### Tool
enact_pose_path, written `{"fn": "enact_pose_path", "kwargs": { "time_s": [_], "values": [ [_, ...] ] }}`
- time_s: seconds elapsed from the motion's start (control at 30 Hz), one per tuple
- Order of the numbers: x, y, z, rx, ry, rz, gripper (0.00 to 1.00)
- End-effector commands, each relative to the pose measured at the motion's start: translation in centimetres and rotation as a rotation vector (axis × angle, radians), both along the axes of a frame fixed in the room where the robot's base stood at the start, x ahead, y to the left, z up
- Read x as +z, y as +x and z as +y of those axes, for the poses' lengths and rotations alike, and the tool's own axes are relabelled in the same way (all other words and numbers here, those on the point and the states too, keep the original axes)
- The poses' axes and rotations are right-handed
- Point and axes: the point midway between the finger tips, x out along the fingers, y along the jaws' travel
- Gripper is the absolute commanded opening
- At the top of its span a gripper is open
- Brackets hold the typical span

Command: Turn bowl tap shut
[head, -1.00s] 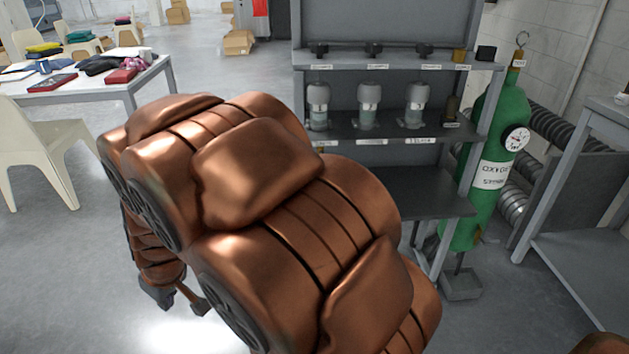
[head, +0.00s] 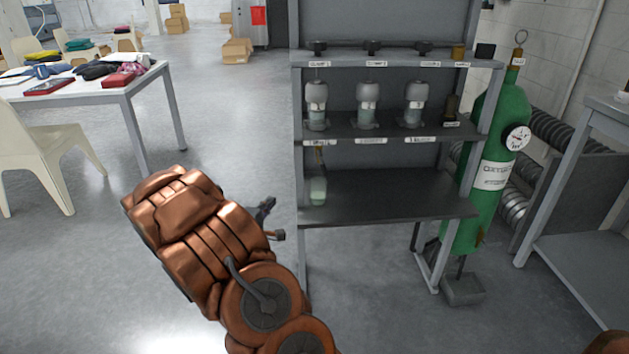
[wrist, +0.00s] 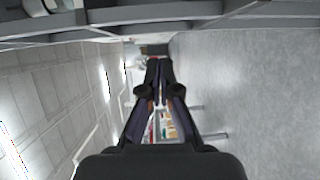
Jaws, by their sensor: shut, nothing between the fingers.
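Three black tap knobs stand in a row on the rack's top ledge in the head view: a left one (head: 319,48), a middle one (head: 373,47) and a right one (head: 424,48). Each has a small label under it, too blurred to tell which is the bowl tap. My gripper (head: 272,220) is left of the rack, well below the knobs and apart from them. In the wrist view my gripper (wrist: 158,65) has its fingers together, with nothing held. No knob can be made out in the wrist view.
The grey rack (head: 390,190) holds several grey-capped jars (head: 367,105) on its middle shelf and a pale green vessel (head: 318,190) lower left. A green gas cylinder (head: 495,150) stands right. A white table (head: 125,95) and chair (head: 45,155) are left; open floor lies between.

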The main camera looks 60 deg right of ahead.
Motion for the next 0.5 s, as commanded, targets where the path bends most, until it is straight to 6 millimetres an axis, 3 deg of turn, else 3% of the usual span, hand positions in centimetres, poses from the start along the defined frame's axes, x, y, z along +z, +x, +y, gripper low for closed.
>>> {"fn": "enact_pose_path", "kwargs": {
  "time_s": [0.2, 0.5],
  "values": [
    [0.6, -3.5, -2.1, -0.115, -0.196, 0.146, 0.00],
    [1.1, -4.1, -3.5, -0.144, -0.238, 0.176, 0.00]
  ]
}}
